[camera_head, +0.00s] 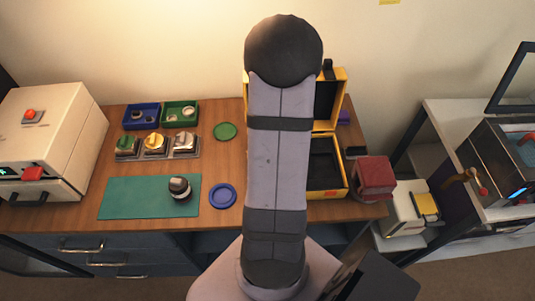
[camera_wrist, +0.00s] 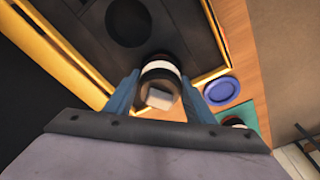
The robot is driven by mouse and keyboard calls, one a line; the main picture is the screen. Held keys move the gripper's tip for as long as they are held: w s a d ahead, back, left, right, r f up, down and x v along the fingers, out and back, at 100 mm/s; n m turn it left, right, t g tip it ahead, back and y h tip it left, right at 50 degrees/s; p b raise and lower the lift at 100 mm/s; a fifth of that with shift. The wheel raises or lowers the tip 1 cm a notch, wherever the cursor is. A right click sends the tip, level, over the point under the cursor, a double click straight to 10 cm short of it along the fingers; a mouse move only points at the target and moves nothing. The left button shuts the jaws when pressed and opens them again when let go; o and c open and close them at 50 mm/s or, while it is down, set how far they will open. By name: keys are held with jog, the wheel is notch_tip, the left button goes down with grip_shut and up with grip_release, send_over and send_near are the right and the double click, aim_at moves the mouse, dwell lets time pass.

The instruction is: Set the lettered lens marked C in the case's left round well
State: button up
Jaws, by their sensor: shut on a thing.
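In the wrist view my gripper (camera_wrist: 160,82) is shut on a banded lens (camera_wrist: 158,70), dark with a white ring and a brownish end with a pale patch. I cannot read a letter on it. The lens is over the dark insert of the yellow case (camera_wrist: 75,52), near its edge; whether it touches the insert I cannot tell. One empty round well (camera_wrist: 127,22) shows beyond the lens; any well beneath the lens is hidden. In the head view the open case (camera_head: 327,193) is partly hidden behind my arm, which also hides my gripper.
Another lens (camera_head: 179,187) stands on the green mat (camera_head: 130,198), near a blue disc (camera_head: 222,196). A green disc (camera_head: 225,131), blue tray (camera_head: 128,122) and green tray (camera_head: 167,118) lie farther back. A red block (camera_head: 374,177) is right of the case.

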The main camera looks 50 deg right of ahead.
jog(key=shift+f+b, duration=1)
jog(key=shift+f, duration=0.05)
jog(key=o, duration=1.4)
jog(key=shift+r, duration=0.1)
jog(key=shift+r+p, duration=3.5)
jog(key=shift+r, duration=0.9)
